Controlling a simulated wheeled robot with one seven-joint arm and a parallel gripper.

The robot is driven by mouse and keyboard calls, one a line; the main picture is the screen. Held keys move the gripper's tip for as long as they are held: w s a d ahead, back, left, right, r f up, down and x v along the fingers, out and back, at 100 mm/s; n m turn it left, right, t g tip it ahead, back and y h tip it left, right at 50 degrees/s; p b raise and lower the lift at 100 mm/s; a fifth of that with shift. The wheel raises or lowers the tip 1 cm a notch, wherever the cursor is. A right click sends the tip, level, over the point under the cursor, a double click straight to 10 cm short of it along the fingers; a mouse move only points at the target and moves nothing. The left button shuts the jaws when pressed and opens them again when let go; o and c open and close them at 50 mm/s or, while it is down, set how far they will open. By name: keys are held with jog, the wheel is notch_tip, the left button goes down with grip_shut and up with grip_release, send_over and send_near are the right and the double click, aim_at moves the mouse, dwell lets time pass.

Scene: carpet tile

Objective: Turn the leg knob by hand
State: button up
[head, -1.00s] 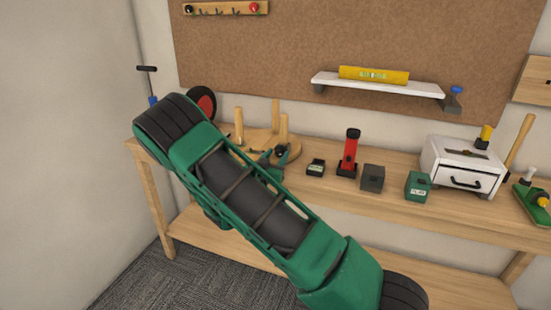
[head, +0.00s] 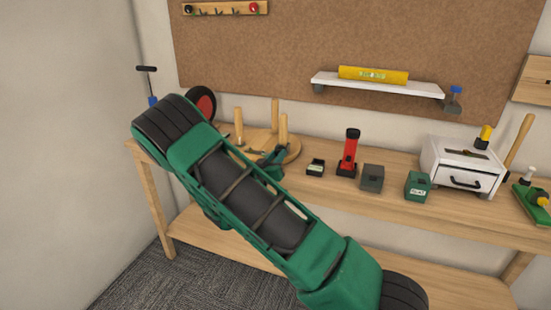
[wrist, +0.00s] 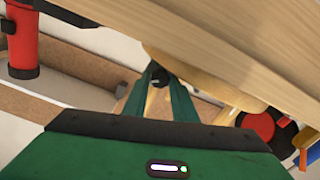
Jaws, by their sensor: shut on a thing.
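A round wooden piece (head: 292,153) with several upright wooden legs (head: 238,126) stands on the workbench. It also shows in the wrist view as a pale disc (wrist: 215,78). A small dark knob (wrist: 158,77) sits beside a wooden leg (wrist: 136,100) in the wrist view. My gripper (wrist: 160,84) has its two green fingers on either side of the knob, closed on it. In the head view my gripper (head: 274,158) is at the front of the wooden piece, and the fingers hide the knob there.
A small green-black box (head: 316,167), a red flashlight (head: 350,153), a dark block (head: 372,178) and a green box (head: 418,185) stand to the right on the workbench (head: 330,190). A red-and-black wheel (head: 203,103) is behind my arm.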

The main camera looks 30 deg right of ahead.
jog(key=shift+w+a, duration=0.2)
jog(key=o, duration=1)
jog(key=shift+o, duration=0.2)
jog(key=shift+s, duration=0.1)
jog(key=v, duration=1)
jog(key=shift+s+a, duration=0.2)
jog(key=shift+a, duration=0.1)
